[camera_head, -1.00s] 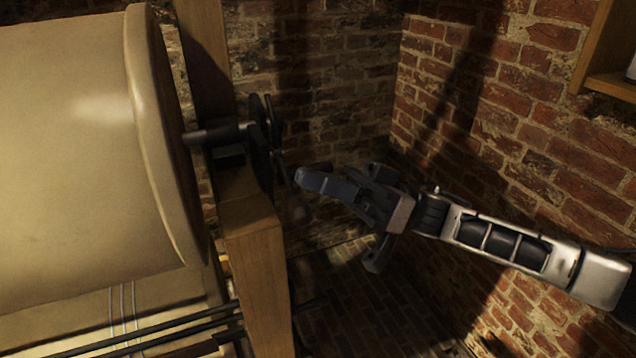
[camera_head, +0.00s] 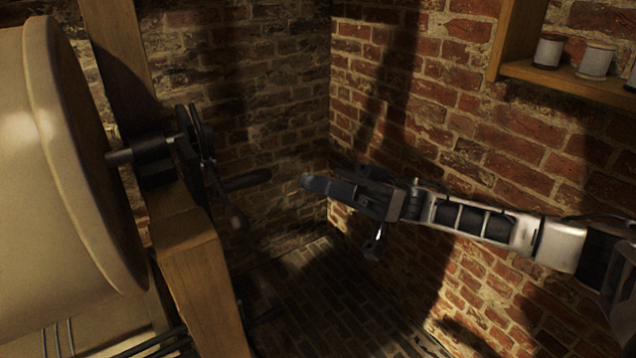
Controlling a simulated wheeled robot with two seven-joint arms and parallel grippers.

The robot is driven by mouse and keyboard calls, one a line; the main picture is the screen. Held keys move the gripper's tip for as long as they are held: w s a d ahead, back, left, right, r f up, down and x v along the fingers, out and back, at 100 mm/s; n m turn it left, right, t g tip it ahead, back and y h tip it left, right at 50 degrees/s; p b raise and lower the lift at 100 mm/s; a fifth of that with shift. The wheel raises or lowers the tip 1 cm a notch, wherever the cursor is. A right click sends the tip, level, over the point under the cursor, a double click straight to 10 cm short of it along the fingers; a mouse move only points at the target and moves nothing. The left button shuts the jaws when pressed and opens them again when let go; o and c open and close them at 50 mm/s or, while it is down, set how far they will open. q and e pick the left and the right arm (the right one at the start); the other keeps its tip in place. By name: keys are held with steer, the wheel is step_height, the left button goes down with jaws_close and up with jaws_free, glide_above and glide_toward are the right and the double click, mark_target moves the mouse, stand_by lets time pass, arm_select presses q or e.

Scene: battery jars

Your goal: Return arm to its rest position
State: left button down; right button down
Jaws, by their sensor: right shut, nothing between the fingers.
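My right arm comes in from the right edge, stretched out to the left in front of the brick wall. Its gripper (camera_head: 306,184) is shut and empty, pointing left. It is apart from the dark crank handle (camera_head: 246,181) on the wooden frame, with a gap between them. The crank's dark hub and axle (camera_head: 155,158) join the large pale drum (camera_head: 60,170) at the left. My left gripper is not in view.
A wooden post (camera_head: 205,285) stands beside the drum. Brick walls (camera_head: 470,130) meet in a corner behind the arm. A wooden shelf (camera_head: 570,82) with several white jars (camera_head: 595,60) hangs at upper right. The dark brick floor (camera_head: 330,300) below is clear.

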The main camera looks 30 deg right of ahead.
steer(key=shift+a, duration=0.1)
steer(key=a+f+m+t+h, duration=0.5)
steer(key=f+m+t, duration=0.1)
steer(key=f+t, duration=0.2)
steer(key=a+f+m+t+h, duration=0.5)
steer(key=a+f+t+h, duration=0.1)
steer(key=f+t, duration=0.2)
steer(key=s+d+f+g+h, duration=0.2)
steer(key=s+f+g+h, duration=0.1)
steer(key=f, duration=0.4)
steer(key=s+d+f+m+g+h, duration=0.1)
steer(key=s+d+f+g+h, duration=0.1)
steer(key=s+f+h, duration=0.4)
steer(key=s+f, duration=0.1)
steer(key=s, duration=0.1)
steer(key=shift+s+d+f+m+g, duration=0.15)
steer(key=shift+s+f+m+g, duration=0.15)
steer(key=shift+g, duration=0.1)
